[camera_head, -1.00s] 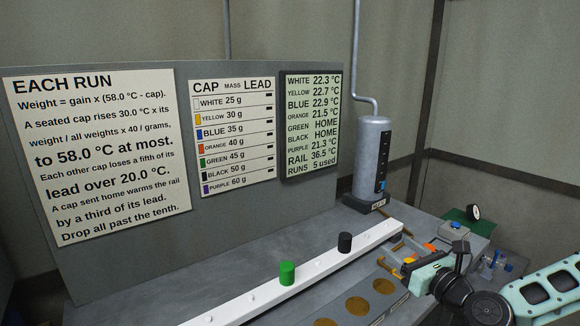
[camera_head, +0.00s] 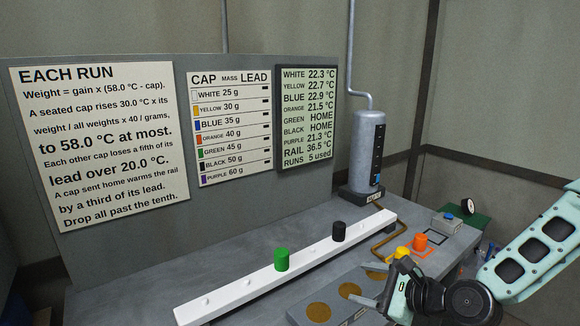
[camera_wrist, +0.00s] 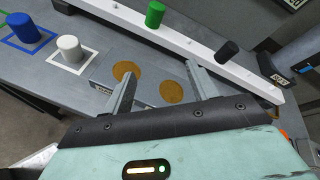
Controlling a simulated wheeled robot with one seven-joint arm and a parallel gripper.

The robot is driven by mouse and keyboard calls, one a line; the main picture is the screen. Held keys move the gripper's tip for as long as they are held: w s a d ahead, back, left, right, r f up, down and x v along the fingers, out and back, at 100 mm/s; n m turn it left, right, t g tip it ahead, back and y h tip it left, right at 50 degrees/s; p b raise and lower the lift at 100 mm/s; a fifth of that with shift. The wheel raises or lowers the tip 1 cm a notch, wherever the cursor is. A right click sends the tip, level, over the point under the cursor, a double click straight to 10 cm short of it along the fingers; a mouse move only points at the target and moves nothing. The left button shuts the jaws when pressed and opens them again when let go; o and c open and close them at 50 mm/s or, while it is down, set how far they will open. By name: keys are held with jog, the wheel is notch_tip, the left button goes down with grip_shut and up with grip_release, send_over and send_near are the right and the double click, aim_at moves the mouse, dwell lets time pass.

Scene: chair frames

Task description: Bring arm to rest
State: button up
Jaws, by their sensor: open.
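My gripper (camera_head: 383,284) is open, low at the right of the bench, near the plate with brown discs. In the wrist view my gripper (camera_wrist: 160,84) has its two fingers spread with nothing held between them; a brown disc (camera_wrist: 172,92) shows beyond. My arm reaches in from the right edge of the head view.
A white rail (camera_head: 232,290) bears a green cap (camera_head: 281,260) and a black cap (camera_head: 338,231). Orange (camera_head: 420,242) and yellow (camera_head: 402,252) caps stand close beyond my gripper. Blue (camera_wrist: 22,28) and white (camera_wrist: 70,48) caps stand on outlined squares. A grey cylinder (camera_head: 367,150) rises behind.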

jog(key=s+a+f+n+g+h+b, duration=0.2)
jog(key=s+n+g, duration=0.1)
jog(key=s+n, duration=0.3)
jog(key=s+a+f+n+g+h+b, duration=0.25)
jog(key=s+n+g, duration=0.2)
jog(key=n, duration=0.35)
jog(key=s+d+r+n+g+h+b, duration=0.1)
jog(key=s+r+n+h, duration=0.1)
jog(key=s+n, duration=0.5)
jog(key=s+d+r+n+g+h+b, duration=0.1)
jog(key=s+r+n, duration=0.4)
jog(key=s, duration=0.5)
jog(key=shift+n+h+b, duration=0.65)
jog(key=shift+n, duration=0.35)
jog(key=shift+d+r, duration=0.1)
